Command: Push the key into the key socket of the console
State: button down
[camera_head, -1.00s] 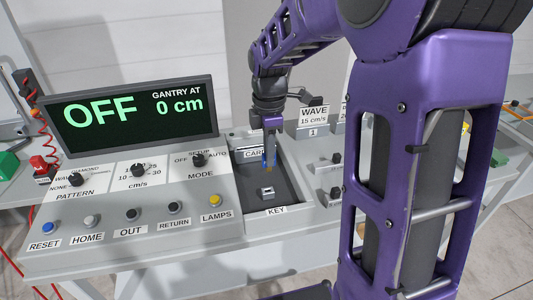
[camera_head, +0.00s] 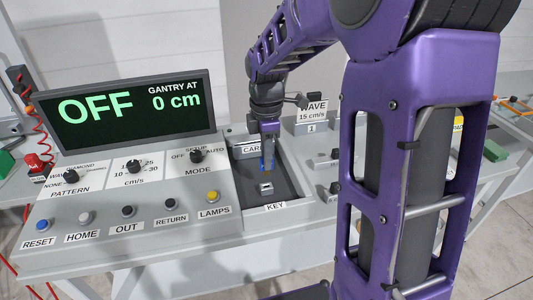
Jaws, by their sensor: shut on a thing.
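My gripper (camera_head: 268,164) points down over the dark recess of the console (camera_head: 130,258) and is shut on the key (camera_head: 268,174). Only a small brownish bit of the key shows below the blue-marked fingertips. The key socket (camera_head: 266,188) is a small light grey block with a dark opening, standing in the recess behind the KEY label. The key's lower end is close above the socket in the picture. I cannot tell whether they touch. The console screen (camera_head: 132,110) reads OFF and GANTRY AT 0 cm.
Knobs and a row of buttons (camera_head: 128,211) lie left of the recess. My purple arm hides much of the right side.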

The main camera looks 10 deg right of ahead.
aim_at(266, 174)
jog(key=shift+f+b, duration=0.65)
jog(key=shift+f, duration=0.8)
jog(key=shift+f, duration=1.5)
dwell(1.0)
jog(key=c, duration=0.8)
grip_release()
jog(key=shift+r, duration=0.1)
notch_tip(266, 174, up, 17)
jog(key=shift+r+p, duration=0.2)
jog(key=shift+p, duration=0.85)
